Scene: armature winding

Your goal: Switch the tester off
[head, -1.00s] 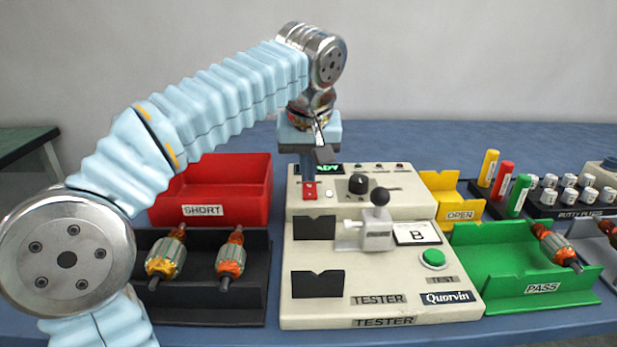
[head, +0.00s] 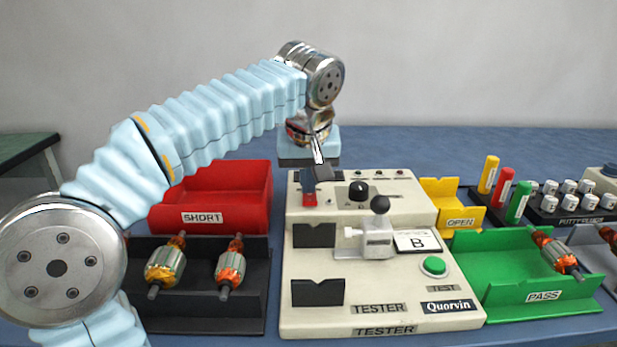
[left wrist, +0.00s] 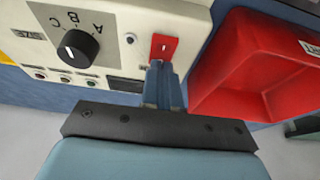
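The cream tester (head: 300,275) stands in the middle of the table. Its red switch (head: 310,200) is at the upper left of the raised back panel and also shows in the left wrist view (left wrist: 163,47). My left gripper (head: 309,186) is at the switch's far edge. Its blue fingers (left wrist: 163,88) look closed together, with nothing seen between them. Whether they touch the switch is unclear. The display (head: 337,173), partly hidden by the gripper, looks dark. My right gripper is out of view.
A black knob (head: 359,190) and a ball-topped clamp (head: 379,232) stand right of the switch. A red SHORT bin (head: 210,217) is close on the left. A black tray with two armatures (head: 195,310) lies in front of it. A green PASS tray (head: 520,295) is at right.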

